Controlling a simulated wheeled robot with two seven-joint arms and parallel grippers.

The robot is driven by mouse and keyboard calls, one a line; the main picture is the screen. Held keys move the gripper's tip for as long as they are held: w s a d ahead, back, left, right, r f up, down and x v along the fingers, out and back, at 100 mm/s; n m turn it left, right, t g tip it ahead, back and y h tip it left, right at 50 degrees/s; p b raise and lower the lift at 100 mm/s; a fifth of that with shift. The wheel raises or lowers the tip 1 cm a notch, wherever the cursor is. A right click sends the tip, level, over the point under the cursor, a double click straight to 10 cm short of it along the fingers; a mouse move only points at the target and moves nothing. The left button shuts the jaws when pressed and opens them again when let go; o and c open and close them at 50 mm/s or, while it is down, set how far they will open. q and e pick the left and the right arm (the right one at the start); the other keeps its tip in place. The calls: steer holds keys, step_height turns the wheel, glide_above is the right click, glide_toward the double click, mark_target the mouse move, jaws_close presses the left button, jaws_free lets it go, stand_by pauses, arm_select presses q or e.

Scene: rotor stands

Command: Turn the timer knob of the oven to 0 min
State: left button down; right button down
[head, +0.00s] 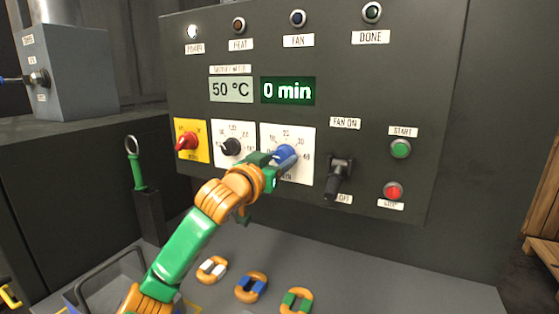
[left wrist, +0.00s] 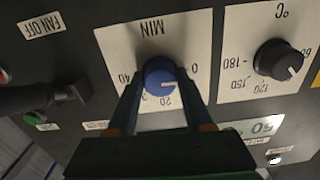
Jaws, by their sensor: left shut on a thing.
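The blue timer knob (head: 285,155) sits on a white dial plate marked MIN on the dark oven panel. My left gripper (head: 274,168) is at the knob and shut on it, with one finger on each side in the left wrist view (left wrist: 161,100). That view is upside down and shows the knob (left wrist: 158,75) with its white mark pointing to the side where the 0 stands. The green timer display (head: 288,90) reads 0 min. My right gripper is not in view.
Left of the timer are a black temperature knob (head: 232,147) and a red knob (head: 187,141) on yellow. A black fan lever (head: 338,178) stands close to the right. A green button (head: 401,148) and red button (head: 393,191) are further right. Several ring-shaped parts lie below.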

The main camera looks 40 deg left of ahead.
arm_select(q)
steer(key=shift+f+n, duration=0.25)
steer(key=shift+n, duration=0.25)
steer(key=shift+c, duration=1.5)
jaws_free()
steer(key=shift+r, duration=0.15)
steer(key=b+v, duration=0.3)
steer(key=v, duration=0.4)
steer(key=shift+b, duration=0.4)
